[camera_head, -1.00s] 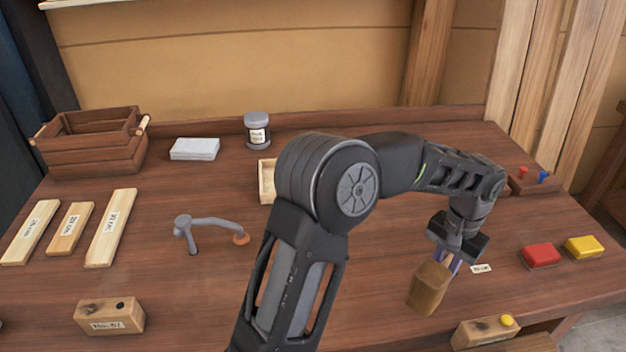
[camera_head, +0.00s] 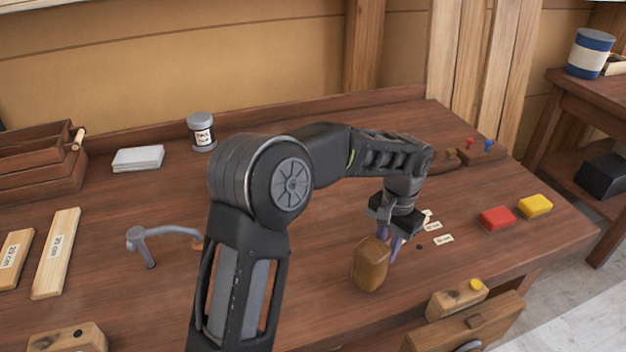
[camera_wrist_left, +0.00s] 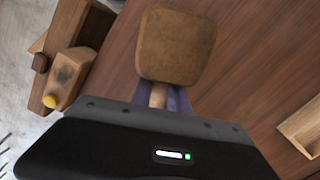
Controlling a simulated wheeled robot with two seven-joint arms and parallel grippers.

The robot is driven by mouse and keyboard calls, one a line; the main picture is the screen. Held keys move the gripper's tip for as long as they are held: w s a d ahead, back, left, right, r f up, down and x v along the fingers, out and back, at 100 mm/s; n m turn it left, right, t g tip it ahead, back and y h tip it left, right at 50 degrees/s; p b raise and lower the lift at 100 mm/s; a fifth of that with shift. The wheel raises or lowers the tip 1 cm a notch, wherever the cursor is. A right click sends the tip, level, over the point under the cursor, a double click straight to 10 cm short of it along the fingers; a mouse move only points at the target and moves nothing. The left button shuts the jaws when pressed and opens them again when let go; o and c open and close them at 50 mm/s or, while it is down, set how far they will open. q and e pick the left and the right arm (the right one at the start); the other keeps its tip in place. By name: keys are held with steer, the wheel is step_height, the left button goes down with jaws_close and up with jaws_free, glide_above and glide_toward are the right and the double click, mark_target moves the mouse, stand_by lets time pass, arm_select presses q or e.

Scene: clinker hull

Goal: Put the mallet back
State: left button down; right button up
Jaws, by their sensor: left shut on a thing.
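The mallet (camera_head: 370,264) has a blocky brown wooden head. My left gripper (camera_head: 395,240) is shut on its pale handle, which shows between the purple fingers in the left wrist view (camera_wrist_left: 158,95). The mallet head (camera_wrist_left: 176,44) sticks out beyond the fingers there, over the bench (camera_wrist_left: 235,60). In the head view the mallet is over the bench's right half, with its head towards the near side. I cannot tell how far it is above the top. Most of the handle is hidden by the gripper. My right gripper is not in view.
Small labels (camera_head: 443,239) lie right of the gripper, then red (camera_head: 497,218) and yellow (camera_head: 535,205) blocks. A wooden block with a yellow knob (camera_head: 457,298) is at the front edge. A grey bent tool (camera_head: 150,240), jar (camera_head: 202,132) and crate (camera_head: 40,165) are left.

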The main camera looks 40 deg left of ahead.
arm_select(q)
steer(key=w+a+r+m+p, duration=0.1)
steer(key=a+r+m+p, duration=0.1)
steer(key=a+m, duration=0.9)
steer(key=w+a+r+m+t+p, duration=0.1)
steer(key=a+r+m, duration=0.4)
steer(key=a+m, duration=0.6)
steer(key=shift+w+m+p, duration=0.35)
steer(key=shift+m+p, duration=0.1)
steer(key=shift+m, duration=0.75)
steer(key=shift+f+b, duration=2.1)
steer(key=shift+f, duration=1.85)
steer(key=shift+f, duration=0.45)
steer(key=c, duration=1.2)
jaws_free()
